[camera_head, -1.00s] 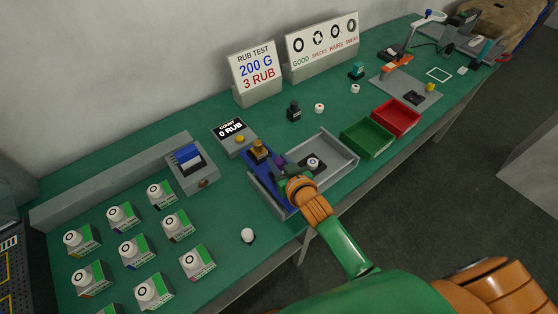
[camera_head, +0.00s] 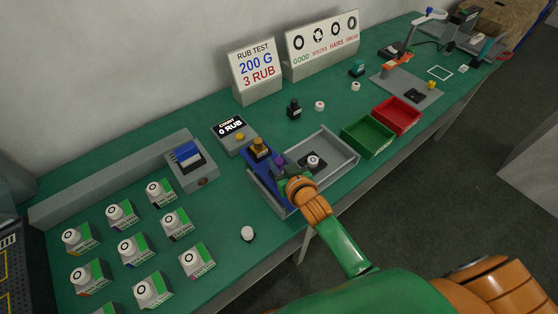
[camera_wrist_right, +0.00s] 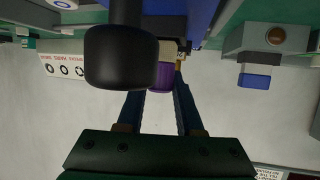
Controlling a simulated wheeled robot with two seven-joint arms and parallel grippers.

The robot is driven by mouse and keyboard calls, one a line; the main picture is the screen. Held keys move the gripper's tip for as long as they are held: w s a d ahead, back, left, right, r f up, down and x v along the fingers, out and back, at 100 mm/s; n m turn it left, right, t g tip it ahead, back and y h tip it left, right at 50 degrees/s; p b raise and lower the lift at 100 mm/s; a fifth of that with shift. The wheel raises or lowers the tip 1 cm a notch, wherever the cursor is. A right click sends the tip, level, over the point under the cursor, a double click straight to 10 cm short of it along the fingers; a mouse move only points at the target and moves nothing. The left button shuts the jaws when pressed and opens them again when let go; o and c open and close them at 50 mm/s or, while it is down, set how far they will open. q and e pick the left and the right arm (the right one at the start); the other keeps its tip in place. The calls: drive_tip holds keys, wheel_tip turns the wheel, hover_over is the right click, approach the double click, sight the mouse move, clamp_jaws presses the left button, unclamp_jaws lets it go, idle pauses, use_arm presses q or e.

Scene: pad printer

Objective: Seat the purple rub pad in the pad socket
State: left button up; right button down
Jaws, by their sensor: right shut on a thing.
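The purple rub pad (camera_head: 279,160) is in my right gripper (camera_head: 283,169), beside the blue arm (camera_head: 263,176) of the rub fixture. In the right wrist view the purple pad (camera_wrist_right: 164,76) sits between the two fingertips, partly covered by a dark rounded object (camera_wrist_right: 122,56) near the camera. I cannot make out the pad socket, nor whether the pad touches the fixture. My left gripper is not in view.
A grey tray (camera_head: 345,146) holds a round white-topped part (camera_head: 313,161) on a dark holder, right of my gripper. Green (camera_head: 368,139) and red (camera_head: 397,116) bins stand beyond it. A counter box (camera_head: 236,137) is behind. Several printed cubes stand at the left.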

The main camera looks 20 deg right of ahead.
sight(281, 168)
drive_tip(key=shift+f+b, duration=0.5)
drive_tip(key=shift+f, duration=0.25)
drive_tip(key=shift+c, duration=2.4)
unclamp_jaws()
drive_tip(key=shift+s, duration=0.1)
drive_tip(key=v, duration=0.7)
drive_tip(key=shift+r, duration=0.1)
